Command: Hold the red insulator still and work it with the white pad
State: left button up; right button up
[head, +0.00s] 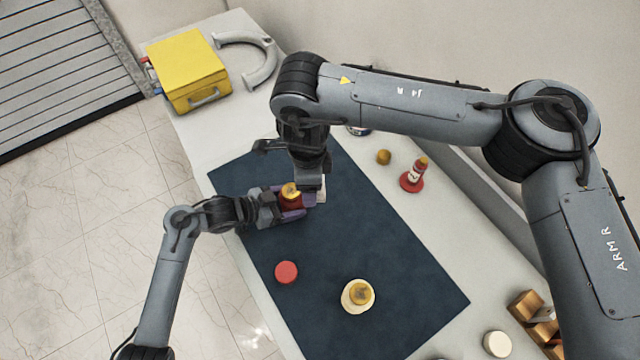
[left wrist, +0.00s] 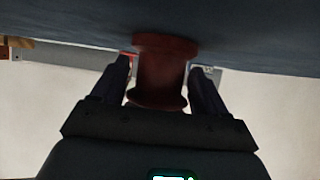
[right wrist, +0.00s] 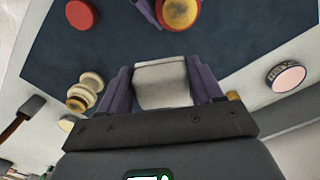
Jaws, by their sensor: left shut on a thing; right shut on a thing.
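The red insulator (head: 291,200) with its gold top stands on the dark blue mat (head: 375,260). My left gripper (head: 283,205) is shut on it from the left; the left wrist view shows its red ribbed body (left wrist: 163,72) between the fingers (left wrist: 163,85). My right gripper (right wrist: 160,88) is shut on the white pad (right wrist: 160,80). In the head view the pad (head: 321,193) is mostly hidden by my right wrist, just right of the insulator. In the right wrist view, the insulator (right wrist: 178,12) lies beyond the pad; whether they touch is unclear.
A red cap (head: 286,272) and a cream insulator (head: 358,296) are on the mat. The mat's lower right is clear.

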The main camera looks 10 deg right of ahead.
aim_at(285, 186)
jog(key=a+f+n, duration=0.1)
jog(key=n, duration=0.2)
jog(key=a+f+n, duration=0.1)
jog(key=f+n, duration=0.1)
jog(key=n, duration=0.2)
jog(key=a+f+n, duration=0.1)
jog(key=f+n, duration=0.1)
jog(key=n, duration=0.1)
jog(key=shift+w+a+f, duration=0.1)
jog(key=shift+w+a, duration=0.1)
jog(key=shift+w, duration=0.1)
jog(key=shift+w+a+f, duration=0.1)
jog(key=shift+w+f, duration=0.1)
jog(key=shift+w, duration=0.1)
jog(key=shift+c, duration=0.4)
jog(key=shift+w+a, duration=0.3)
jog(key=shift+w, duration=0.4)
jog(key=shift+w+a, duration=0.3)
jog(key=shift+w, duration=0.45)
jog(key=shift+w+a, duration=0.3)
jog(key=shift+w, duration=0.4)
jog(key=shift+s+d, duration=1.1)
jog(key=shift+s, duration=1.5)
notch_tip(285, 186, up, 8)
jog(key=shift+s, duration=0.1)
pick_arm(q)
jog(key=o, duration=0.8)
